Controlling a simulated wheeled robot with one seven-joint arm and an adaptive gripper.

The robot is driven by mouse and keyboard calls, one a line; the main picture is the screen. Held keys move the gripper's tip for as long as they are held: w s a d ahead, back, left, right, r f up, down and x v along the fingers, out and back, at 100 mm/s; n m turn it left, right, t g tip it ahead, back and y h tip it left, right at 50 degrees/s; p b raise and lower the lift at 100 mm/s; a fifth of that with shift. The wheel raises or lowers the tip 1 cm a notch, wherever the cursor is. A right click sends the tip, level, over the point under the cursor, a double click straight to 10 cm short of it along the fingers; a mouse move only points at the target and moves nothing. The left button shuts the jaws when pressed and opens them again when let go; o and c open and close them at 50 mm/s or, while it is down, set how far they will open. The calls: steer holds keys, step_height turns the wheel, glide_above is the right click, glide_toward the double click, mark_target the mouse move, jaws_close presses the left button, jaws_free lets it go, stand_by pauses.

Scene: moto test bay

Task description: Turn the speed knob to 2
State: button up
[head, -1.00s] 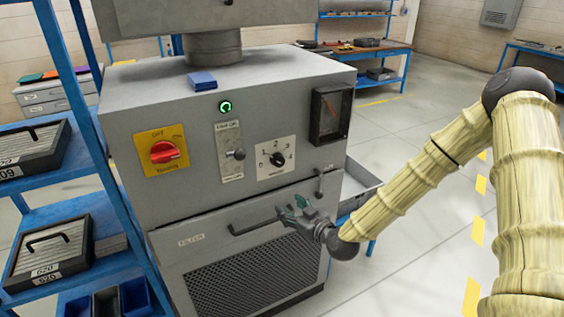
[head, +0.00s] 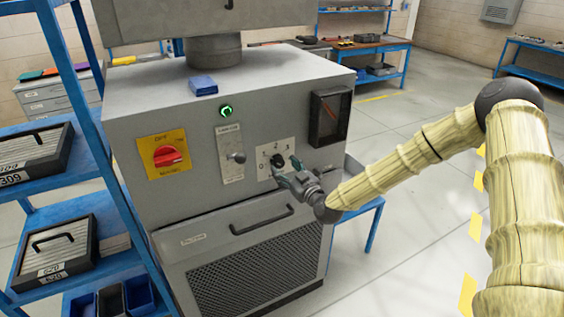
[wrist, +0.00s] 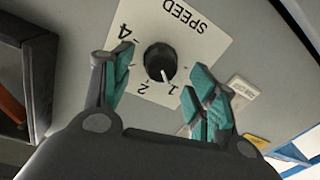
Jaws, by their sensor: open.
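The speed knob (wrist: 158,58) is round and black, on a white plate (wrist: 203,30) marked SPEED that appears upside down in the wrist view. Its white pointer is directed at the 1, with the 2 beside it. In the head view the knob (head: 277,160) is partly covered by my gripper (head: 288,171). My gripper (wrist: 158,79) is open, with one green-padded finger on each side of the knob in the wrist view. I see no clear contact between pads and knob.
A red switch on a yellow plate (head: 164,154), a small lever plate (head: 231,152) and a lit green button (head: 226,111) are left of the knob. A dark gauge window (head: 330,117) is to its right. The filter door handle (head: 262,219) sticks out below.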

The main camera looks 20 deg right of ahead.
mark_target(281, 165)
steer(key=shift+p+x, duration=0.45)
steer(key=shift+x, duration=1.1)
steer(key=c, duration=1)
